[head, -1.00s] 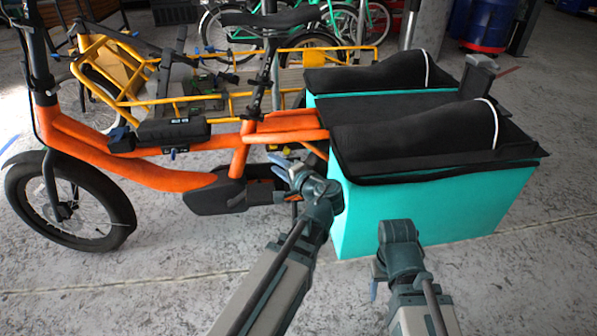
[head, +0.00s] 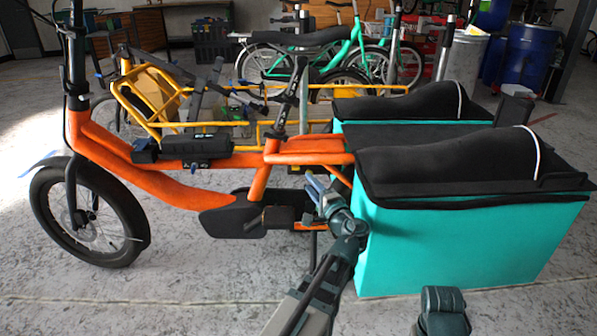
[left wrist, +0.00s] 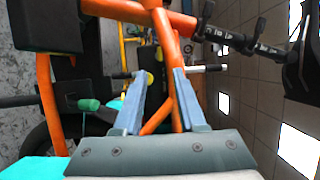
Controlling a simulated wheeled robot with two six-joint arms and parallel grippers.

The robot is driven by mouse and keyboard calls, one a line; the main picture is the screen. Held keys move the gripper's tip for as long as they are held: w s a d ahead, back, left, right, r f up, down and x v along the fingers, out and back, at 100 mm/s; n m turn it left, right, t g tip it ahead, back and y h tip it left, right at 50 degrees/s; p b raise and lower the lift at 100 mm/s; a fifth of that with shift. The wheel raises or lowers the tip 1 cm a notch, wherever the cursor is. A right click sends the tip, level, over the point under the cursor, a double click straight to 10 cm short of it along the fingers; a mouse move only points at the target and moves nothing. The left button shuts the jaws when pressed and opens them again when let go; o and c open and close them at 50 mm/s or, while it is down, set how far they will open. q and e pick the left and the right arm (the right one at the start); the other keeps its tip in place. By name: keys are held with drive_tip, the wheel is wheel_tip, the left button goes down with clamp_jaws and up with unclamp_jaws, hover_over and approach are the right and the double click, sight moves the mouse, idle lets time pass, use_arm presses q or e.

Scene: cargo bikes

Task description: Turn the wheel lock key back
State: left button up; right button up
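The orange cargo bike (head: 150,180) stands side-on, its teal cargo box (head: 450,245) at the right. I cannot clearly make out the wheel lock key in the head view. My left gripper (head: 318,190) is just left of the box, below the rear frame tubes. In the left wrist view its two fingers (left wrist: 159,74) are spread apart, with orange tubes behind them. A small yellow part (left wrist: 149,79) shows between them, close to the left fingertip; I cannot tell if it touches. Only part of my right arm shows at the bottom of the head view; its gripper is out of sight.
A black pedal (head: 277,216) and dark motor housing (head: 232,217) lie left of my gripper. In the left wrist view a green-tipped part (left wrist: 88,104) is at the left. A yellow cargo bike (head: 150,85) stands behind. The floor in front is clear.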

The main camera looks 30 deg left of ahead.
sight(296, 166)
use_arm(q)
drive_tip(key=x, duration=0.9)
drive_tip(key=shift+a, duration=0.15)
clamp_jaws()
